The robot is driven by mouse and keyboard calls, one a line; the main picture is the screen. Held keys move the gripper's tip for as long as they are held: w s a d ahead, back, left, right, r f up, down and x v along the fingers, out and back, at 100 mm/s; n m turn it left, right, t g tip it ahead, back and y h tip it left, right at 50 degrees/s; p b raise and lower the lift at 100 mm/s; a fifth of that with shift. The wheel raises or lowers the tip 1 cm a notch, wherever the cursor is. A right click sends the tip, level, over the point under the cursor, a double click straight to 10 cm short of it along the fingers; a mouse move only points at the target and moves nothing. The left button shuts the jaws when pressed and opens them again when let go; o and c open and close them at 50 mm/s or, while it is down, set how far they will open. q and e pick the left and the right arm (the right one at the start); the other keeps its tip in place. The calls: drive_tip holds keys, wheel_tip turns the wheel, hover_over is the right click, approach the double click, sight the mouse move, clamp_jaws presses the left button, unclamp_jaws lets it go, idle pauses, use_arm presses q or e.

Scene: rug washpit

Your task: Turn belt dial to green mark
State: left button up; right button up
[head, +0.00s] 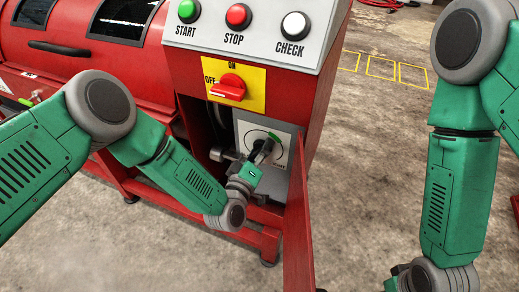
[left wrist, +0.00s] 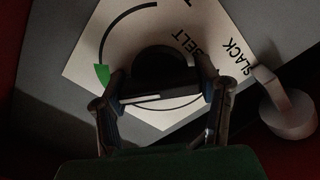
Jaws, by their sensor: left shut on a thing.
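The belt dial (left wrist: 158,62) is a dark round knob on a white plate (head: 284,153) inside the open compartment of the red machine. In the left wrist view the plate carries a black arc, the words BELT and SLACK, and a green mark (left wrist: 102,74) left of the knob. My left gripper (left wrist: 160,90) is shut on the dial, one finger on each side. In the head view it (head: 262,150) reaches into the compartment and hides much of the dial. I cannot tell exactly where the dial points.
An open red door (head: 298,235) stands just right of my left gripper. A grey rounded part (left wrist: 286,108) sits beside the plate. Above are a red switch (head: 228,88) on a yellow plate and START, STOP and CHECK buttons.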

use_arm(q)
drive_tip(key=shift+s+d+f, duration=0.2)
drive_tip(key=shift+s+f, duration=0.05)
drive_tip(key=o, duration=1.2)
drive_tip(key=shift+c, duration=0.2)
drive_tip(key=shift+w+d, duration=0.1)
drive_tip(key=shift+w, duration=0.05)
drive_tip(key=v, duration=1.2)
drive_tip(key=shift+f, duration=0.1)
